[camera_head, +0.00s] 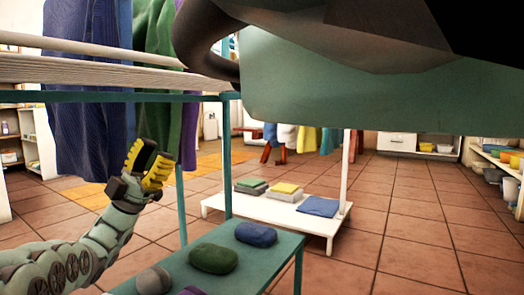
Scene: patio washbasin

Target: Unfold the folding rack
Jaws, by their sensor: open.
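No rack can be clearly picked out as the folding one. A teal frame (228,155) with pale wooden rails (120,72) across the upper left may be it, but its fold state cannot be told. Dark blue (88,125) and green (160,105) cloths hang by the rails. My gripper (150,166), with yellow finger pads, is open and points up at the left, in front of the hanging cloths in the picture. Nothing shows between its fingers. Whether it touches the cloth cannot be told.
A large teal-green surface (340,90) with a dark curved part fills the upper right, very close. A teal bench (265,265) below holds rolled cloths (213,258). A low white stand (275,210) holds folded cloths. Tiled floor (420,225) at right is clear.

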